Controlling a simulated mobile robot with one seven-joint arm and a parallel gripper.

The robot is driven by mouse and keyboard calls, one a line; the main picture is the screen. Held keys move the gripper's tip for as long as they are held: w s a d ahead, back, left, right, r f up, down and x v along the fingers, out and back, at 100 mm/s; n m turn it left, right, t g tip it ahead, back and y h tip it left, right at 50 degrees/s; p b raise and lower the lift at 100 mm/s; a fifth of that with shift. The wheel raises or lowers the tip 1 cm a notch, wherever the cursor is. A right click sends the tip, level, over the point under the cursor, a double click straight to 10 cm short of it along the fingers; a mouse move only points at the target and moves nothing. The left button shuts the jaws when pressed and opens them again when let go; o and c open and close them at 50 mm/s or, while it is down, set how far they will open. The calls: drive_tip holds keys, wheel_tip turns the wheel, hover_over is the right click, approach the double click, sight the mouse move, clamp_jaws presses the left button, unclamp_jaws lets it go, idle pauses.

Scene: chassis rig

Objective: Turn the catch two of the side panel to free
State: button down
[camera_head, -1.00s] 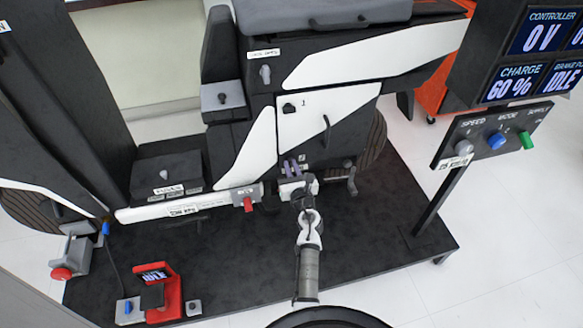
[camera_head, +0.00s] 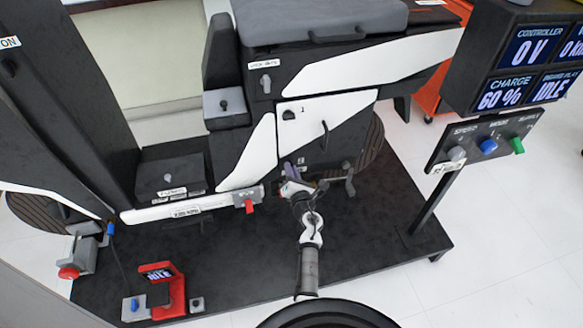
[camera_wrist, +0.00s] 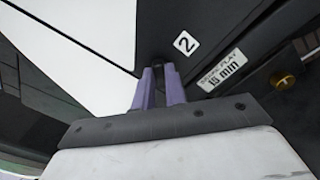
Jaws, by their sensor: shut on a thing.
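The side panel (camera_head: 330,105) is a white and black cover with a dark handle (camera_head: 324,135) on the chassis rig. A dark catch beside a label "1" (camera_head: 288,115) sits at its upper left. My gripper (camera_head: 290,172) is at the panel's lower edge in the head view. In the wrist view, my gripper's purple fingers (camera_wrist: 160,85) are shut on catch two (camera_wrist: 158,67), a small dark piece just left of the label "2" (camera_wrist: 186,43). The fingers hide most of the catch, so its angle cannot be told.
A label reading "15 min" (camera_wrist: 222,72) and a brass-coloured knob (camera_wrist: 284,82) lie right of the fingers. A red lever (camera_head: 249,206) is left of my gripper. A control post (camera_head: 432,200) stands to the right. The dark platform (camera_head: 375,235) in front is mostly clear.

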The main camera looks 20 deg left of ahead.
drive_tip(key=shift+w+d+m+p, duration=0.1)
drive_tip(key=shift+m+p, duration=2.1)
drive_tip(key=shift+m, duration=2.8)
drive_tip(key=shift+f, duration=0.1)
drive_tip(key=c, duration=1.4)
unclamp_jaws()
drive_tip(key=shift+c, duration=0.2)
drive_tip(key=p+v, duration=0.1)
drive_tip(key=v, duration=1.2)
drive_tip(key=shift+s+d, duration=0.25)
drive_tip(key=shift+s, duration=0.1)
